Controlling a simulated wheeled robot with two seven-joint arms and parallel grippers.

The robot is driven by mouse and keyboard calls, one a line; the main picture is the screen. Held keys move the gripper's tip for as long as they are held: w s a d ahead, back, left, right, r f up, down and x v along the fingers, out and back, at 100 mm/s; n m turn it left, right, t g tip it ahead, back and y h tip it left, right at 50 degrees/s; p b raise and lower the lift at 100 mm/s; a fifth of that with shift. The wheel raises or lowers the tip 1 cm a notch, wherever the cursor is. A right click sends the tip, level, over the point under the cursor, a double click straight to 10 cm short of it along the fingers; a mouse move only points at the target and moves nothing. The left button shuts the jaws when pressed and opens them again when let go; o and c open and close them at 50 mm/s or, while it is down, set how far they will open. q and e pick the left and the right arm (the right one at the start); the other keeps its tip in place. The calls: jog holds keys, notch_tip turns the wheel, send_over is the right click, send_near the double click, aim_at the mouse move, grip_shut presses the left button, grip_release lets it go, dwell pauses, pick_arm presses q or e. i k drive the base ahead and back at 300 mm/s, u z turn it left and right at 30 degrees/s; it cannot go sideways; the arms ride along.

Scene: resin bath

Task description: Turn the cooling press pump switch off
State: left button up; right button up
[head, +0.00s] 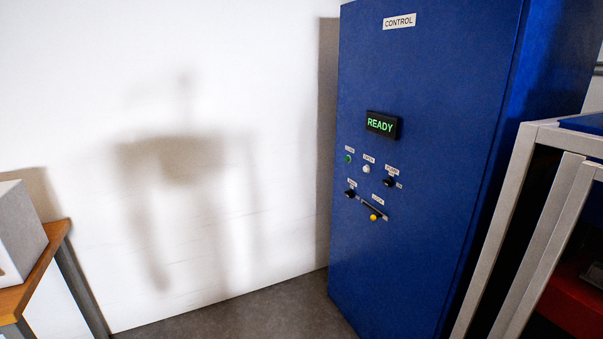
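A tall blue control cabinet (440,120) stands right of centre in the head view, labelled CONTROL. Its black display (383,125) reads READY in green. Below it are a green button (348,159), a white button (366,169) and two black knobs, one at right (388,182) and one lower left (350,193). A dark lever with a yellow end (373,217) sits under them. The small labels are too blurred to tell surely which knob is the pump switch, or its setting. Neither gripper is in view.
A wooden-topped table (42,265) with a grey box (18,232) is at the left. A pale metal frame (515,220) with a red part (575,305) stands close at the right, beside the cabinet. Grey floor (265,312) is clear before the white wall.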

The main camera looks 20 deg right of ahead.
aim_at(389, 182)
jog(key=u, duration=0.45)
jog(key=i, duration=3.15)
jog(key=z, duration=1.8)
jog(key=i, duration=0.8)
jog(key=z, duration=0.85)
